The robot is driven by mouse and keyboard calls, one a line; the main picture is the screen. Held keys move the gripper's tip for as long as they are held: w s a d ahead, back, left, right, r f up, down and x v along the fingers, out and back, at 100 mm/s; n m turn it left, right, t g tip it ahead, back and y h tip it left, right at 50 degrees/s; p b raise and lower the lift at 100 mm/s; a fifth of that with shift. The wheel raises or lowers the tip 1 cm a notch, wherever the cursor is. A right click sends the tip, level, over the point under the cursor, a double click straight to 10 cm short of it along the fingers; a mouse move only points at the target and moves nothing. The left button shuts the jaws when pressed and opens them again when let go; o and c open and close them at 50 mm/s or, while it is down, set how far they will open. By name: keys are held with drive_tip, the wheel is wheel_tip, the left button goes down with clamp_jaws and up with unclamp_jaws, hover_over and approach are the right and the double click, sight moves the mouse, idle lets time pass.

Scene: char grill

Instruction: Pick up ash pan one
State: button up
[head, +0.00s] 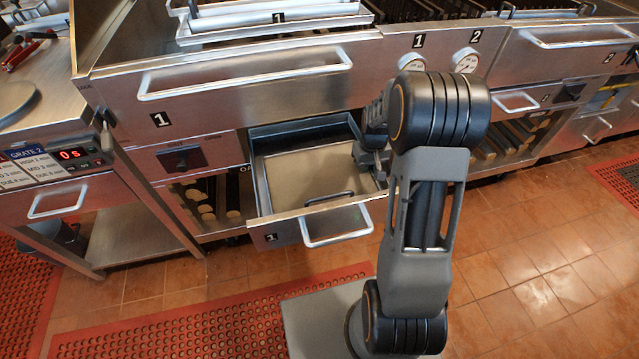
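A drawer (285,237) marked 1 is pulled out below the grill front marked 1. Inside it lies a shallow pan (305,175) with a flat beige-grey floor, which I take to be ash pan one. A small dark handle (329,198) shows at the pan's near side. My gripper (369,162) is at the right side of the drawer, near the pan's right edge. My arm hides much of it, so its fingers and any contact with the pan are unclear.
The drawer's silver pull handle (336,232) sticks out in front. A long grill handle (245,75) runs above the drawer. At left stands a steel side table (55,125) with a timer showing 0s (70,155). Tiled floor (540,270) is clear at right; a red mat (200,330) lies in front.

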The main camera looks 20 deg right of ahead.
drive_tip(key=shift+f, duration=0.1)
clamp_jaws()
idle(0.5)
